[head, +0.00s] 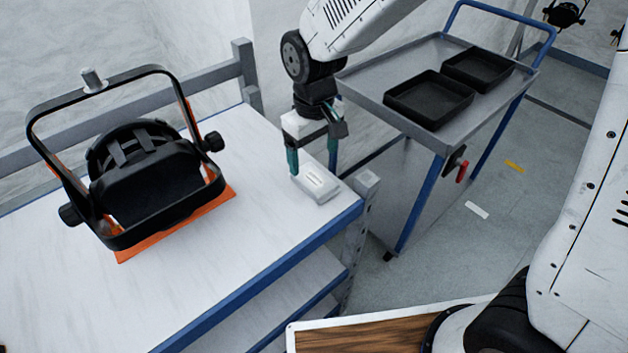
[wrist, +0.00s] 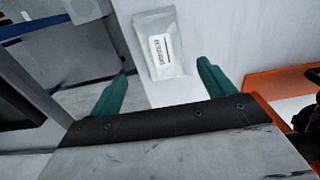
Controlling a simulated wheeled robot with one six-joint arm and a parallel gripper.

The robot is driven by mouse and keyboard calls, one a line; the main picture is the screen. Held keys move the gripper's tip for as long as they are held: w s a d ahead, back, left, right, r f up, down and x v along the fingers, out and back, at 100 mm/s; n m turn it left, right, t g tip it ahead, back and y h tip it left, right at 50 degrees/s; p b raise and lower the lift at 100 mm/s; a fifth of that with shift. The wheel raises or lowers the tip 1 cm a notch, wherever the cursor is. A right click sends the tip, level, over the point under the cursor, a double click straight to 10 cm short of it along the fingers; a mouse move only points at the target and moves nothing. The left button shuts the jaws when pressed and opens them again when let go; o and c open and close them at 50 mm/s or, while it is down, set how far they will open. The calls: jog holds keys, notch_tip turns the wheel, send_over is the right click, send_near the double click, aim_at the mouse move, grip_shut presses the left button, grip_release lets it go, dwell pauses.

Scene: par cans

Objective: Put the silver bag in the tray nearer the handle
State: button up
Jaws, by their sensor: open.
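The silver bag (head: 318,187), a small pale packet with a printed label, lies flat on the white workbench near its right corner. In the wrist view the bag (wrist: 160,45) shows just beyond and between the green fingertips. My gripper (head: 313,169) is open and empty, pointing down over the bag; I cannot tell if the fingers touch it. It also shows in the wrist view (wrist: 164,72). Two black trays stand on the grey cart. One tray (head: 478,69) is nearer the blue handle (head: 500,16); the other tray (head: 428,99) is farther from it. Both look empty.
A black stage lamp (head: 145,180) with a yoke sits on an orange mat (head: 222,200) at the bench's left. A gap separates the bench (head: 265,235) from the cart (head: 447,132). A grey post (head: 363,190) rises at the bench corner.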

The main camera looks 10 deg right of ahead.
aim_at(314, 179)
jog(key=f, duration=0.4)
jog(key=s+f, duration=0.1)
jog(key=f, duration=0.1)
jog(key=shift+w, duration=0.1)
jog(key=c, duration=1.2)
jog(key=shift+r, duration=0.15)
